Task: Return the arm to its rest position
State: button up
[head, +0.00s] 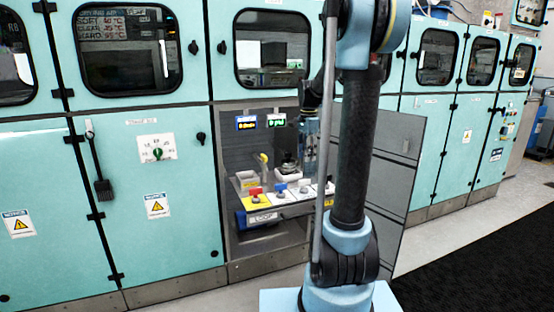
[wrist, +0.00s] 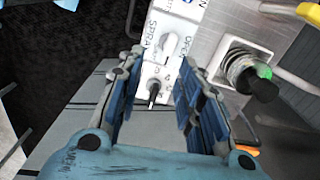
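My arm (head: 354,150) stands upright right of the middle in the head view, blue and black. My gripper (wrist: 160,68) shows in the wrist view with its two blue-padded fingers spread apart and nothing held between them. Beyond the fingers is a white module (wrist: 165,40) lettered "SPRAY", with a small switch or lever. I cannot tell the exact gap between the fingers and it. In the head view the gripper is partly hidden behind the arm, in front of the open bay (head: 232,150).
A black knob with a green part (wrist: 252,76) is right of the fingers. The bay holds a shelf of coloured button modules (head: 265,200) and two lit displays (head: 246,123). A grey door (head: 392,165) stands open right of the bay. Turquoise cabinets (head: 150,235) line the wall.

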jog(key=s+f+n, duration=0.4)
jog(key=s, duration=0.7)
jog(key=s+f+n+t, duration=0.1)
jog(key=s+f+n, duration=0.3)
jog(key=s, duration=0.6)
jog(key=s+f+n+t, duration=0.1)
jog(key=s+f+n, duration=0.4)
jog(key=s, duration=0.6)
jog(key=shift+s+n, duration=0.35)
jog(key=shift+n, duration=0.05)
jog(key=shift+w+f, duration=0.25)
jog(key=shift+w, duration=0.2)
